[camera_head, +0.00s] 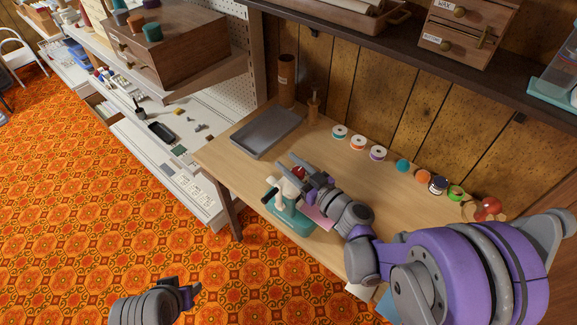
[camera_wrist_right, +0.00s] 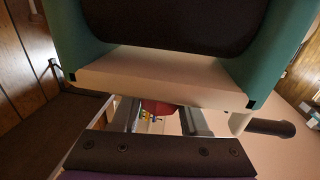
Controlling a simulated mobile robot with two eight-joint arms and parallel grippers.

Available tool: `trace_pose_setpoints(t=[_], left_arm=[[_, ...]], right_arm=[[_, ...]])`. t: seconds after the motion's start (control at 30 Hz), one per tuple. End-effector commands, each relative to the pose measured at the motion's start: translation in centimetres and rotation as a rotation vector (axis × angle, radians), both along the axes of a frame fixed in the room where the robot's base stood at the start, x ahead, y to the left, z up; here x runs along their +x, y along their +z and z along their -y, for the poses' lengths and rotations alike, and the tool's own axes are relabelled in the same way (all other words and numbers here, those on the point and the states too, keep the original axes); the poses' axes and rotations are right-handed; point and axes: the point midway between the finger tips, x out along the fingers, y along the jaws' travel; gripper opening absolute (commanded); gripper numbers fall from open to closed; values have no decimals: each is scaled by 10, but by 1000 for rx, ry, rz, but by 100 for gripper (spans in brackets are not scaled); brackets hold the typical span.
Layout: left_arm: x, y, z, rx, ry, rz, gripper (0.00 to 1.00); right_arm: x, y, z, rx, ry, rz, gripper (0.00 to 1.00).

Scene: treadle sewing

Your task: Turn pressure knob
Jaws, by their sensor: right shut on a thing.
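The small sewing machine (camera_head: 290,219) stands at the front edge of the wooden table, with a teal base and a cream upper body. A red knob (camera_head: 299,172) shows at its top. My right gripper (camera_head: 291,165) is shut on this knob, its two grey fingers on either side. In the right wrist view the red knob (camera_wrist_right: 159,106) sits between the fingers, close under the machine's cream edge (camera_wrist_right: 160,80); part of the knob is hidden. My left gripper (camera_head: 187,291) is low at the bottom left, over the carpet, away from the table. Its opening cannot be made out.
A grey tray (camera_head: 268,132) lies at the table's far left. Several thread spools, including a white-and-teal one (camera_head: 340,132), line the back. A red pincushion (camera_head: 487,206) is at the right. A pink cloth (camera_head: 318,216) lies beside the machine. Shelves (camera_head: 420,62) overhang the back.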

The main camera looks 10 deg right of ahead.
Motion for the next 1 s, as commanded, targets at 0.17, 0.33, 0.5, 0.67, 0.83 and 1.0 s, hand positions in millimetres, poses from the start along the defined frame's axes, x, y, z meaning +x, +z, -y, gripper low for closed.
trace_pose_setpoints(t=[0.17,0.33,0.5,0.67,0.83,1.0], left_arm=[[2,8,0,0,0,3,50],[3,14,0,0,0,6,50],[4,19,0,0,0,8,50],[5,22,0,0,0,10,50],[5,23,0,0,0,10,50],[5,24,0,0,0,10,50]], right_arm=[[1,1,1,0,-125,0,0],[2,1,4,0,-199,0,0],[3,1,6,0,-251,0,0],[3,1,7,0,-282,0,0],[3,1,8,-1,-298,0,0],[3,0,8,-2,-302,1,0]])
